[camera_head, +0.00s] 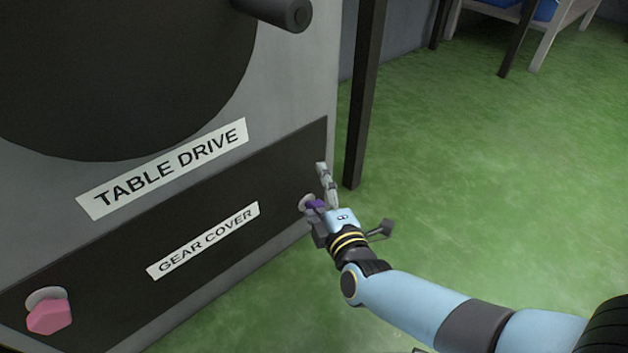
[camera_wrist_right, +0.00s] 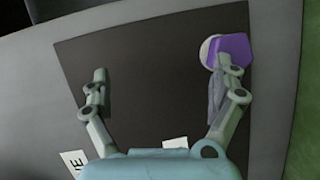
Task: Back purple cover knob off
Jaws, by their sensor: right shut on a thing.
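The purple knob (camera_head: 316,204) sits on a pale round base at the right end of the dark gear cover (camera_head: 110,265). In the right wrist view the purple knob (camera_wrist_right: 234,48) is at the upper right, against its pale disc. In the wrist view one finger of the right gripper (camera_wrist_right: 163,72) lies over the knob's lower edge, while the other finger stands well to the left over the bare cover. The finger hides part of the knob. My left gripper is not in view.
A pink knob (camera_head: 49,316) sits at the cover's left end. Above are the "TABLE DRIVE" label (camera_head: 163,168), a large dark disc (camera_head: 110,70) and a dark handle (camera_head: 285,12). A dark post (camera_head: 362,100) stands close behind my right gripper. Green floor to the right is open.

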